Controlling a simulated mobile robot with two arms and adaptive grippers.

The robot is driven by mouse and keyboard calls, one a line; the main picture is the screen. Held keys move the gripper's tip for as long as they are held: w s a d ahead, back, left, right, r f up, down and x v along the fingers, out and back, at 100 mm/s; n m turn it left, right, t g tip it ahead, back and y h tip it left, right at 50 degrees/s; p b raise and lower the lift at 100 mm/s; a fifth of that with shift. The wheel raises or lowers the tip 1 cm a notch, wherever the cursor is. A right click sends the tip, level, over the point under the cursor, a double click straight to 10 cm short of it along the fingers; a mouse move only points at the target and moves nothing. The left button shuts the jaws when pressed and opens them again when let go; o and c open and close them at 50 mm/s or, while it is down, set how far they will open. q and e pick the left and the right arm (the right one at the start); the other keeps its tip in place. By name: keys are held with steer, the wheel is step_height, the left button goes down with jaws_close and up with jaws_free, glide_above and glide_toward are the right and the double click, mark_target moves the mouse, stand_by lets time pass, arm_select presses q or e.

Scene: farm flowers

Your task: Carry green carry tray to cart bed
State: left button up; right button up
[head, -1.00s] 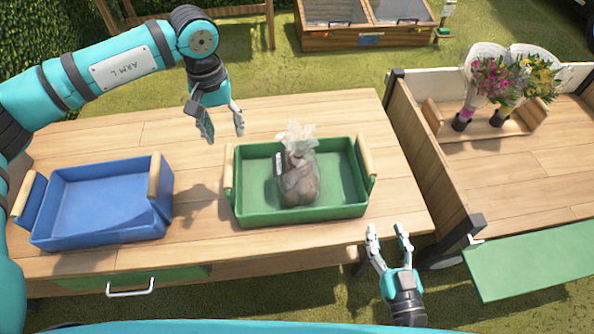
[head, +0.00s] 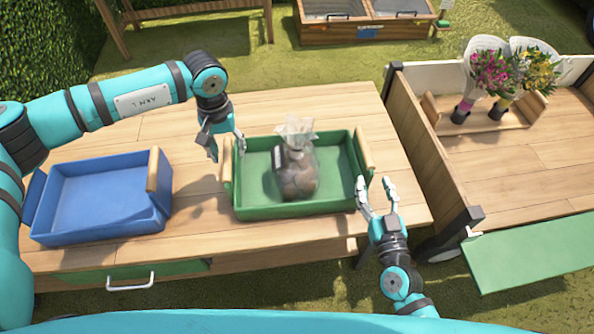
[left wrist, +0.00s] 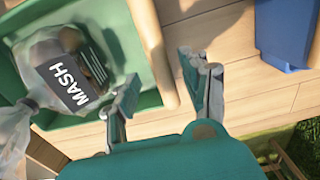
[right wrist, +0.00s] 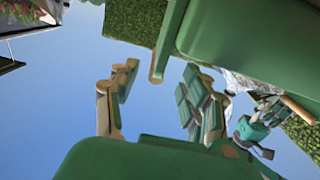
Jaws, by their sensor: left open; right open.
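The green carry tray (head: 262,211) sits on the wooden table with a wooden handle at each end. A clear bag with a dark label and brown contents (head: 298,172) stands in it; the left wrist view shows the label MASH (left wrist: 68,82). My left gripper (head: 228,150) is open beside the tray's left handle (head: 227,160). In the left wrist view its fingers (left wrist: 165,95) are near that handle. My right gripper (head: 376,195) is open just beyond the tray's right end, near the right handle (head: 363,150). The cart bed (head: 500,165) is at the right.
A blue tray (head: 95,235) stands on the table's left. A wooden caddy with wrapped flowers (head: 485,127) occupies the cart bed's far part; its nearer part is bare. The cart's wooden side wall (head: 430,150) stands between table and bed. A green flap (head: 530,255) extends at the cart's front.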

mark_target(233, 167)
arm_select(q)
step_height(233, 167, down, 8)
steer(key=shift+r, duration=0.2)
arm_select(e)
steer(key=w, duration=0.5)
steer(key=w+a, duration=0.1)
steer(key=w, duration=0.1)
steer(key=shift+w, duration=0.3)
arm_select(q)
jaws_close()
arm_select(e)
jaws_close()
arm_select(q)
steer(key=shift+w+r, duration=0.1)
steer(key=shift+r, duration=0.1)
arm_select(e)
steer(key=shift+d+r, duration=0.1)
steer(key=shift+r, duration=0.15)
